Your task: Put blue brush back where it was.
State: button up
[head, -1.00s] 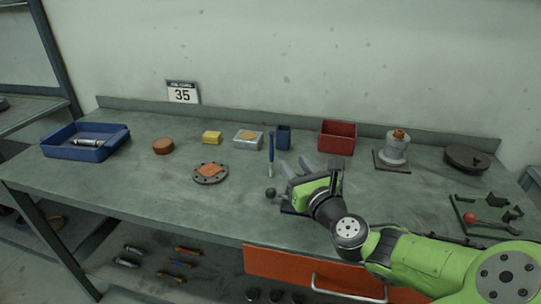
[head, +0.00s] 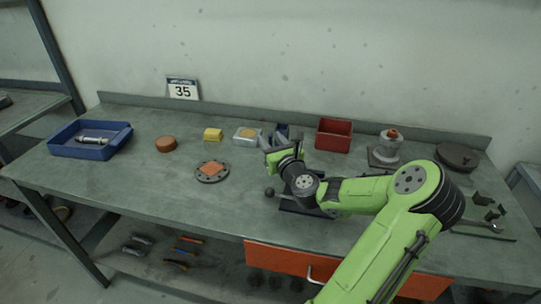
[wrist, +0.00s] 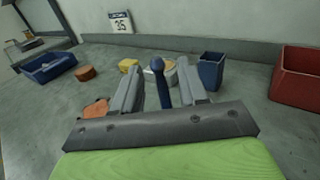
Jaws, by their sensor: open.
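The blue brush (wrist: 162,88) stands upright in the wrist view, its dark rounded top between the two fingers. My gripper (wrist: 161,80) is open around it, with a finger on each side; I cannot tell whether either finger touches. In the head view my gripper (head: 281,142) is over the middle of the bench and mostly hides the brush. A blue cup (wrist: 211,73) stands just behind and to the right of the brush in the wrist view. In the head view the cup is largely covered by my gripper.
A yellow block (head: 213,134) and a pale box (head: 247,136) sit left of my gripper. A red bin (head: 334,134) stands to its right. A flanged disc (head: 212,172) lies front left. A blue tray (head: 91,141) is far left. A dark ball knob (head: 269,192) stands in front.

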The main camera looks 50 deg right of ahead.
jog(key=shift+w+d, duration=0.3)
jog(key=shift+w, duration=0.2)
grip_shut()
jog(key=shift+s, duration=0.1)
jog(key=shift+r, duration=0.1)
